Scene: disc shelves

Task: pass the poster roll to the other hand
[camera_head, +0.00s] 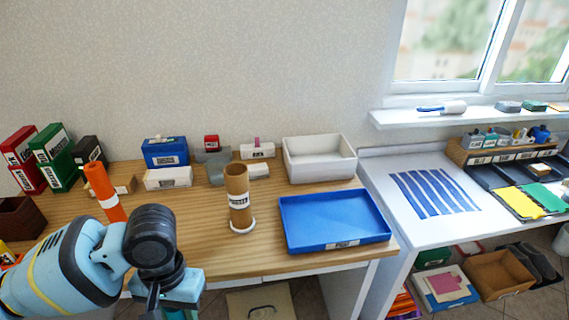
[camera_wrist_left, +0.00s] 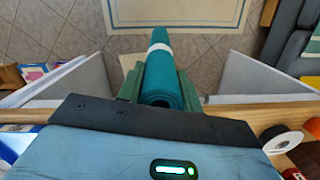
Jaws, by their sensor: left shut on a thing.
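The poster roll (camera_wrist_left: 163,72) is a teal rolled sheet with a white band around it, seen in the left wrist view. My left gripper (camera_wrist_left: 160,82) is shut on it, one finger on each side. The roll points away from the wrist, over the floor beyond the table's front edge. In the head view my left gripper (camera_head: 172,303) is at the bottom edge, mostly hidden by my wrist. Only a bit of teal shows below it there. My right gripper is in neither view.
A brown cardboard tube (camera_head: 238,188) stands on the wooden table (camera_head: 203,250), right of my left arm. An orange tube (camera_head: 103,188) stands behind the arm. A blue tray (camera_head: 331,218) and a white bin (camera_head: 320,160) stand to the right. Boxes line the back.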

